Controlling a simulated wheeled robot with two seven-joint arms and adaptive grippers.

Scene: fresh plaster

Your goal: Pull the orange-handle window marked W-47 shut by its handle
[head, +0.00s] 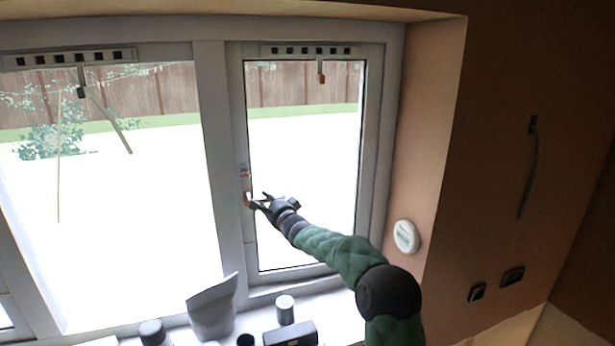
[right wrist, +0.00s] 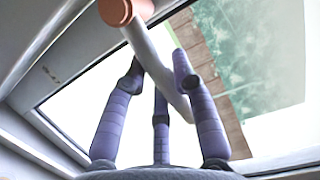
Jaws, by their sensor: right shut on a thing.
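The right-hand window sash (head: 367,160) has a handle with orange parts (head: 247,200) on its left stile. A small orange-and-white tag (head: 244,171) sits just above the handle; its lettering is too small to read. My right gripper (head: 261,201) is at this handle, its arm reaching up from the lower right. In the right wrist view my gripper's purple fingers (right wrist: 160,80) close around the handle's pale bar (right wrist: 150,50), which has an orange round end (right wrist: 116,11). The sash looks nearly in line with its frame; I cannot tell if a gap remains. My left gripper is out of view.
A pouch (head: 212,308), a white-lidded jar (head: 285,309), a dark box (head: 290,334) and other small items stand on the sill below. A white round device (head: 406,236) is on the right reveal. A larger pane (head: 110,200) lies left.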

